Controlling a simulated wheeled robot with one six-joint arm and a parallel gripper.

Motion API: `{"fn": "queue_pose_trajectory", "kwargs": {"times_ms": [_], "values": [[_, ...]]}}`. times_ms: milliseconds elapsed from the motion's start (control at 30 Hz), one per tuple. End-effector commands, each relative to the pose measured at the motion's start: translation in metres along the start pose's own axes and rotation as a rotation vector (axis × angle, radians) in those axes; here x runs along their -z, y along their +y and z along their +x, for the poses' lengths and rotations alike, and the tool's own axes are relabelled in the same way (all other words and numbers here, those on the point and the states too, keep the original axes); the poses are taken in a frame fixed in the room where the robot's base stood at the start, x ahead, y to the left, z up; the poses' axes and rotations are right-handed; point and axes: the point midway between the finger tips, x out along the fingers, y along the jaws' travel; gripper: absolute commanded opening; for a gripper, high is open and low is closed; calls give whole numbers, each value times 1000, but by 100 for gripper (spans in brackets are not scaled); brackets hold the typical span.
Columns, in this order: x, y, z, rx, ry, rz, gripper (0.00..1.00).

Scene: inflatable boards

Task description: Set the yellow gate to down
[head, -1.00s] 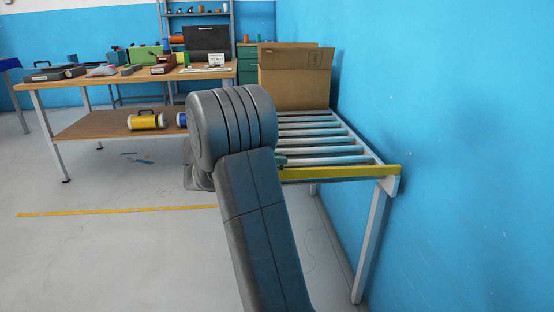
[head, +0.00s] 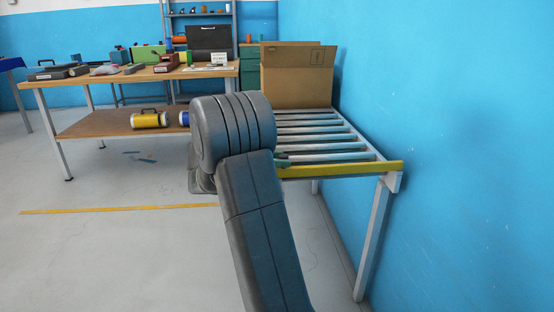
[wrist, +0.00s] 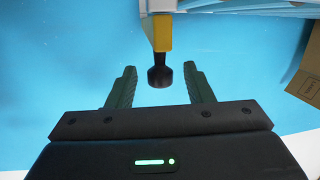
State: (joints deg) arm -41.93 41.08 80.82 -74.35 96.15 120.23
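The yellow gate (head: 345,171) is a long bar lying roughly level across the near end of the roller table. Its left part is hidden behind my arm in the head view. In the wrist view the yellow gate (wrist: 162,32) is seen end-on, with a black round knob (wrist: 158,76) on it. My gripper (wrist: 160,72) is open, with the knob between its two fingers and a gap on each side. In the head view only a bit of a green finger shows beside my arm, near the gate.
The roller table (head: 318,133) stands against the blue wall (head: 450,150), with an open cardboard box (head: 298,80) at its far end. A wooden workbench (head: 110,80) with several items stands at the back left.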

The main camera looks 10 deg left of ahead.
Motion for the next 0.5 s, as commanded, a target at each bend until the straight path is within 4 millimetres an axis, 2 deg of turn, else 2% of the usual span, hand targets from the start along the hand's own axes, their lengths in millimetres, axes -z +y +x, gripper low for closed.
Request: {"fn": "queue_pose_trajectory", "kwargs": {"times_ms": [167, 267, 500], "values": [[2, 0, -4, 2, 1, 2, 47], [3, -1, -15, 4, 1, 2, 47], [4, -1, -68, 5, 1, 1, 47]]}}
